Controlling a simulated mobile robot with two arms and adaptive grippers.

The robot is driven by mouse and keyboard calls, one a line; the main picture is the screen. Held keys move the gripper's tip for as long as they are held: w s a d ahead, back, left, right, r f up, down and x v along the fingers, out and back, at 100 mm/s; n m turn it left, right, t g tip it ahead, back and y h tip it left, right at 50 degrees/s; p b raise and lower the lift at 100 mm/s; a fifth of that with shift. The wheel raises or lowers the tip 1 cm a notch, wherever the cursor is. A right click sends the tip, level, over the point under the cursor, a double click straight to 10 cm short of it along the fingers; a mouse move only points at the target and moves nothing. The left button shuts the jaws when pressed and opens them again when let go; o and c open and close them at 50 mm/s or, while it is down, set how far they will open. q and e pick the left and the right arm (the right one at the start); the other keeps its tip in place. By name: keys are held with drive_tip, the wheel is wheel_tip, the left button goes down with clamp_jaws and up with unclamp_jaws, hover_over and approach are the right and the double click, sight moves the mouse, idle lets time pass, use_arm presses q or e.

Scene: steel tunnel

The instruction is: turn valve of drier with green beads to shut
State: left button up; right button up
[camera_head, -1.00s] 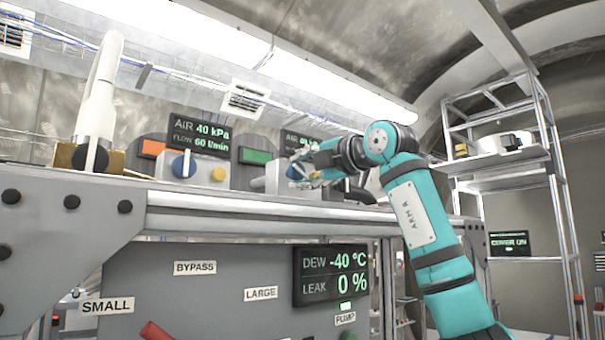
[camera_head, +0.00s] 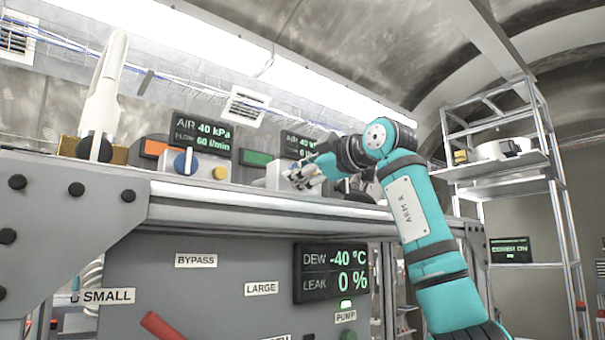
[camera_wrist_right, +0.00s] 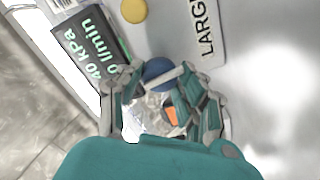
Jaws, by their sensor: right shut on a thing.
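My right gripper (camera_head: 303,180) reaches in from the right to a grey valve box at the bench's back. In the right wrist view, its fingers (camera_wrist_right: 165,90) are closed around the pale bar handle of a blue round valve knob (camera_wrist_right: 158,72). The fingers hide most of the handle, so its exact angle is hard to read. A green window (camera_head: 256,157) lies just left of this valve box. An orange window (camera_head: 155,148) lies farther left, behind another blue valve knob (camera_head: 185,161) with an upright white handle. I cannot make out single beads.
Two displays stand above the bench; the left one (camera_head: 201,131) reads 40 kPa and 60 l/min. The bench's front rail (camera_head: 250,204) runs below my forearm. A metal rack (camera_head: 505,165) stands at the right.

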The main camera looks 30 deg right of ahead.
drive_tip(key=shift+f+m, duration=0.15)
drive_tip(key=shift+m, duration=0.55)
drive_tip(key=o, duration=1.1)
drive_tip(key=shift+o, duration=0.2)
drive_tip(key=shift+s, duration=0.1)
drive_tip(key=s, duration=0.8)
drive_tip(key=s+d, duration=0.1)
drive_tip(key=s, duration=0.2)
drive_tip(key=shift+s, duration=0.4)
